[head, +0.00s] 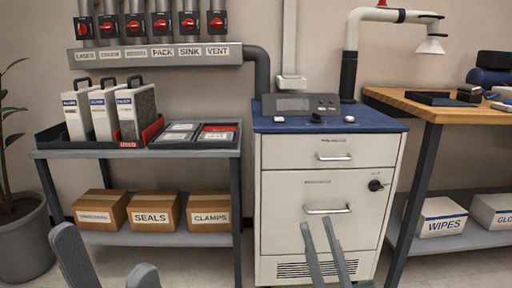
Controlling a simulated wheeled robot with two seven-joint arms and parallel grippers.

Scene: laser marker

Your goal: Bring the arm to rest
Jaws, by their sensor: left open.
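My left gripper (107,250) is at the bottom left of the head view, in front of the grey shelf cart. Its two grey fingers are wide apart with nothing between them. My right gripper (319,225) is at the bottom centre, in front of the white cabinet's lower drawer. Its two long fingers point up and stand apart, with the cabinet front showing between them. Neither gripper holds anything visible. The rest of both arms is outside the view.
The white cabinet (290,238) carries a grey control unit (300,105). The cart (120,154) holds upright filter boxes, flat trays and labelled cartons. A wooden bench (450,112) stands right, with white boxes below. A potted plant (20,240) is at far left.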

